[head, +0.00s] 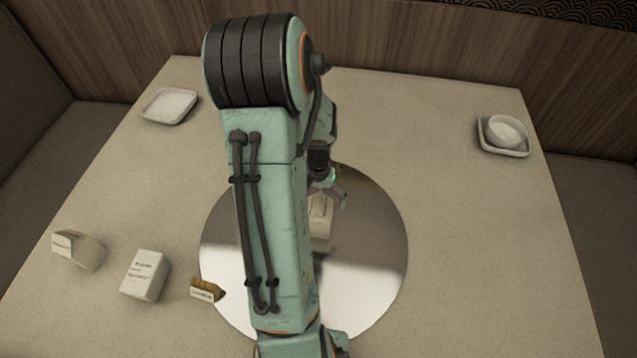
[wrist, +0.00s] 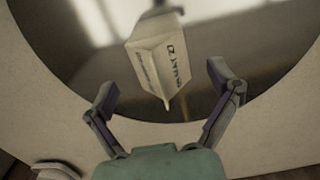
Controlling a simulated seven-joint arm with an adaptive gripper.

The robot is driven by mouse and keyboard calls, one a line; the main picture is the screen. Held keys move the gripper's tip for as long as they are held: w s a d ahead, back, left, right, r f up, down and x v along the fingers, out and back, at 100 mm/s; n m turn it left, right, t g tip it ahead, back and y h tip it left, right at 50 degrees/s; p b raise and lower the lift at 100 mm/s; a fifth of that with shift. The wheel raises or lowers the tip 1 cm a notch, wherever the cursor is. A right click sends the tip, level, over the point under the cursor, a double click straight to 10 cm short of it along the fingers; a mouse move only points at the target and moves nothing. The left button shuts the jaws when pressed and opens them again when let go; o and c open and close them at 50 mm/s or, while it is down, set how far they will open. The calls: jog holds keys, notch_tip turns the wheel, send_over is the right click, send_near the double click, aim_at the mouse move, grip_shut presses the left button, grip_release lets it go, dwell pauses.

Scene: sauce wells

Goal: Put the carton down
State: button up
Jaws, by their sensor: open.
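A pale carton (head: 320,217) with dark lettering stands on or just over the round mirror-like plate (head: 375,250), partly hidden behind my arm in the head view. In the wrist view the carton (wrist: 163,62) lies ahead of and between my fingertips, with visible gaps on both sides. My gripper (head: 333,187) is open, just above and beyond the carton in the head view. Both spread fingers of my gripper (wrist: 162,85) show in the wrist view, and neither appears to touch the carton. Whether the carton's base rests flat is hard to tell.
At the left are a tilted carton (head: 80,251), a white carton (head: 146,276) and a small brown labelled piece (head: 207,290). A square dish (head: 170,106) is at the back left. A bowl (head: 506,131) on a saucer (head: 490,148) is at the back right. The table's right side is clear.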

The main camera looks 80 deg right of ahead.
notch_tip(320, 180, up, 8)
jog(key=shift+f, duration=0.1)
jog(key=w+a+r+n, duration=0.2)
jog(key=w+a+n, duration=0.2)
jog(key=w+a, duration=0.25)
jog(key=w+a+r+n, duration=0.3)
jog(key=w+a+n, duration=0.1)
jog(key=w+a, duration=0.25)
jog(key=w+a+r+n+y, duration=0.1)
jog(key=a+n, duration=0.4)
jog(key=a, duration=0.6)
jog(key=shift+w+a+r+n, duration=0.3)
jog(key=shift+w+a+r, duration=0.05)
jog(key=shift+r, duration=0.15)
jog(key=shift+o, duration=0.4)
jog(key=s+a+n, duration=0.4)
jog(key=a+n, duration=0.1)
jog(key=a, duration=0.2)
jog(key=shift+a+r, duration=0.2)
jog(key=shift+a, duration=0.05)
jog(key=shift+s+a+n, duration=0.25)
jog(key=shift+s+n, duration=0.05)
